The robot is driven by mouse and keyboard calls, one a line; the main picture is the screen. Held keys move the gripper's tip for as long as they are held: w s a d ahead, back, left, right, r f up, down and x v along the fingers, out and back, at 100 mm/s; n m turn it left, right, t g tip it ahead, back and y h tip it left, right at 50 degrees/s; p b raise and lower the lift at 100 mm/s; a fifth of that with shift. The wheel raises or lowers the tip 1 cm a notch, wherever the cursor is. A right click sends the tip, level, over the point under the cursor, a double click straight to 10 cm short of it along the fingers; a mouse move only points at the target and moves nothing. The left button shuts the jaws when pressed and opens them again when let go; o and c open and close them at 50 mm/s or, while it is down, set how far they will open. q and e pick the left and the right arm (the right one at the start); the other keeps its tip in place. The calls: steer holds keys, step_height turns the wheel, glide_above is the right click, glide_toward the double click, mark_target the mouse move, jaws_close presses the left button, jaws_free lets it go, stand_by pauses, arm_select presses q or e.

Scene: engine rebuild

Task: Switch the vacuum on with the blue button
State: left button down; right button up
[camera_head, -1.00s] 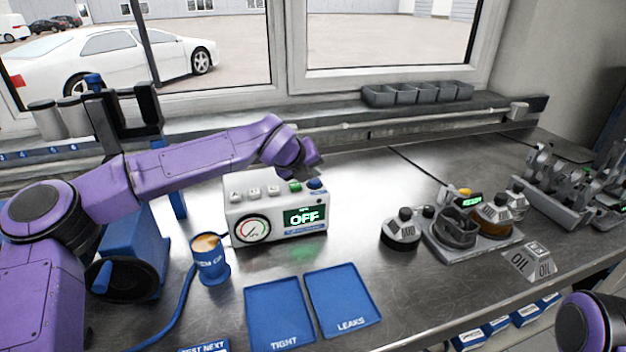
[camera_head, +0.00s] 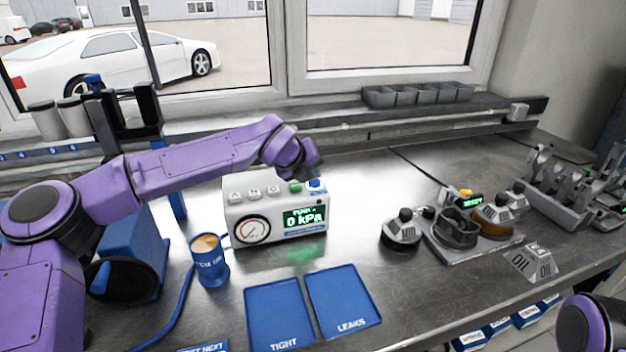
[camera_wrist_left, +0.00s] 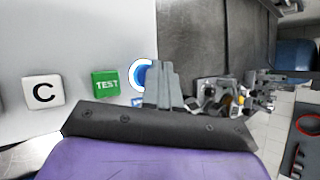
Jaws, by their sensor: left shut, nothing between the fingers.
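The white vacuum unit (camera_head: 262,215) stands on the steel bench, with a dial and a green display reading 0 kPa. Its blue button (camera_head: 315,184) sits at the top right corner, beside a green button (camera_head: 295,187). In the left wrist view the blue button (camera_wrist_left: 138,74) has a white ring and is partly hidden by my fingers; the green TEST button (camera_wrist_left: 106,84) is left of it. My left gripper (camera_head: 314,172) is shut and empty, right at the blue button; I cannot tell if it touches. My right gripper is out of view.
A blue cup (camera_head: 209,261) stands left of the unit. Blue TIGHT (camera_head: 280,314) and LEAKS (camera_head: 343,300) trays lie in front.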

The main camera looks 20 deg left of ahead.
mark_target(312, 183)
arm_select(q)
step_height(312, 183, up, 6)
steer(key=p, duration=0.4)
steer(key=shift+r, duration=0.1)
